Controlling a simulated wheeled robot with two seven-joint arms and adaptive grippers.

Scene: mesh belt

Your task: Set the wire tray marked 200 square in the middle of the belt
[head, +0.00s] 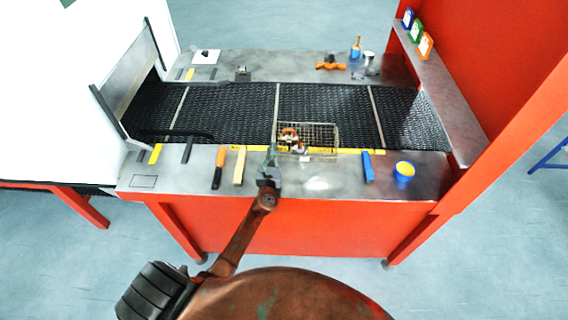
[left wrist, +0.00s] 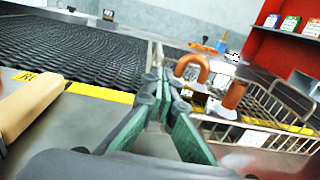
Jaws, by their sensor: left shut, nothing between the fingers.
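The wire tray (head: 322,136) lies on the near side of the black mesh belt (head: 230,112), over the yellow edge strip. It holds a few copper-coloured and white parts (head: 289,136). My left gripper (head: 271,150) is shut and empty at the tray's near left corner. In the left wrist view the closed green fingers (left wrist: 160,90) are close beside the tray (left wrist: 262,103); I cannot tell whether they touch it. My right gripper is not in view.
On the near ledge lie an orange-handled tool (head: 218,168), a wooden block (head: 239,167), a blue block (head: 367,167) and a yellow-topped blue pot (head: 404,171). An orange tool (head: 330,63) lies on the far ledge. The belt left of the tray is mostly clear.

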